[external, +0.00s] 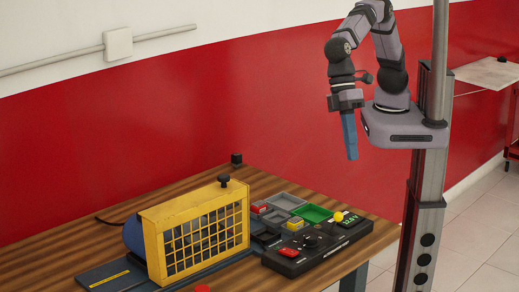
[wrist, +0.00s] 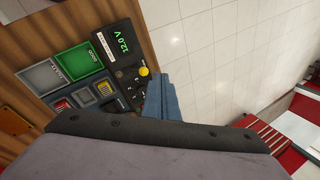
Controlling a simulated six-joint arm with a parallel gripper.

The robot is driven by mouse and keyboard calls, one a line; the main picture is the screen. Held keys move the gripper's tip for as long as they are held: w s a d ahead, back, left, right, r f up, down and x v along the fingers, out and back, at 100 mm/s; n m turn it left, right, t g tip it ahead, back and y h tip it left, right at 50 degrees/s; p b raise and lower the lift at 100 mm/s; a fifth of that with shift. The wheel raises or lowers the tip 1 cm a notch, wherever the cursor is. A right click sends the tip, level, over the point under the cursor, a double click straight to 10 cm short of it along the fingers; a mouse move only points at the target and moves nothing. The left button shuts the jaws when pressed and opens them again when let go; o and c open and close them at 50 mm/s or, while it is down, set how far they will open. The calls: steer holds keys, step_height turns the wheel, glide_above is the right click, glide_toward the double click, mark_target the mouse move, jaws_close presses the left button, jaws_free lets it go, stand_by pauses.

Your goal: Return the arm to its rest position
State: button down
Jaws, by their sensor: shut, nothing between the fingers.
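My gripper (external: 350,156) hangs from my folded arm, high above the right end of the table, with its long blue fingers pointing down. The fingers lie together, with nothing between them. In the wrist view my gripper (wrist: 166,80) points toward the table's edge and the floor, beside the black tester. Nothing touches the fingers in either view.
The wooden table (external: 60,262) carries a yellow mesh guard (external: 160,240), grey and green trays (external: 314,213) and a black tester (external: 318,248) with a yellow knob and a lit display. A red wall (external: 120,140) is behind. The air around my gripper is clear.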

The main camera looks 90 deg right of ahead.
steer(key=d+f+n+h, duration=0.25)
steer(key=d+f, duration=0.35)
steer(key=d, duration=0.3)
steer(key=d+f+n+h, duration=0.1)
steer(key=d+f+n, duration=0.2)
steer(key=d+f, duration=0.5)
steer(key=w+d+r+m, duration=0.1)
steer(key=d+m, duration=0.3)
steer(key=d, duration=1.1)
steer(key=d+r+m+t, duration=0.1)
steer(key=d+m, duration=0.4)
steer(key=d, duration=1)
steer(key=shift+w+d+r+t+h, duration=0.2)
steer(key=shift+w+r+t+h, duration=0.15)
steer(key=shift+r, duration=0.55)
